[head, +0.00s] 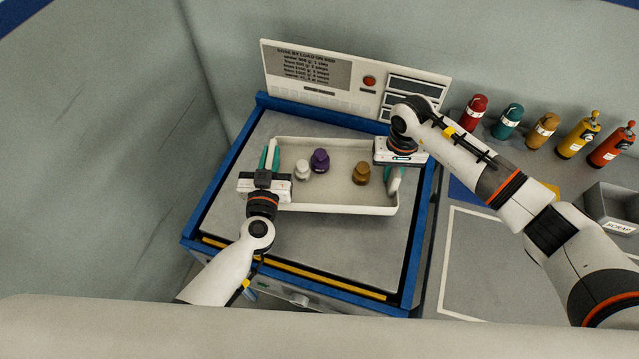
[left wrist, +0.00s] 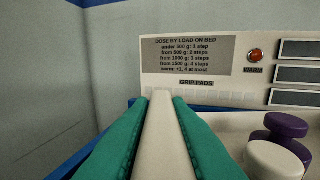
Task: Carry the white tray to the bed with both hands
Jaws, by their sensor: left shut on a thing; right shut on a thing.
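The white tray (head: 340,209) is over the grey bed (head: 330,245) of the blue-framed machine; I cannot tell whether it touches the bed. It holds a white weight (head: 302,171), a purple weight (head: 319,161) and a brown weight (head: 361,174), all upright. My left gripper (head: 270,160) is shut on the tray's left handle. In the left wrist view its green fingers (left wrist: 160,130) stand on both sides of the white handle. My right gripper (head: 393,180) is shut on the tray's right end, partly hidden by its own wrist.
A panel (head: 350,80) with a dose chart and a red lamp (head: 369,81) stands behind the bed. Several coloured bottles (head: 512,120) line the bench at right, with a grey scrap bin (head: 610,207). Bare bed shows in front of the tray. A grey wall is at left.

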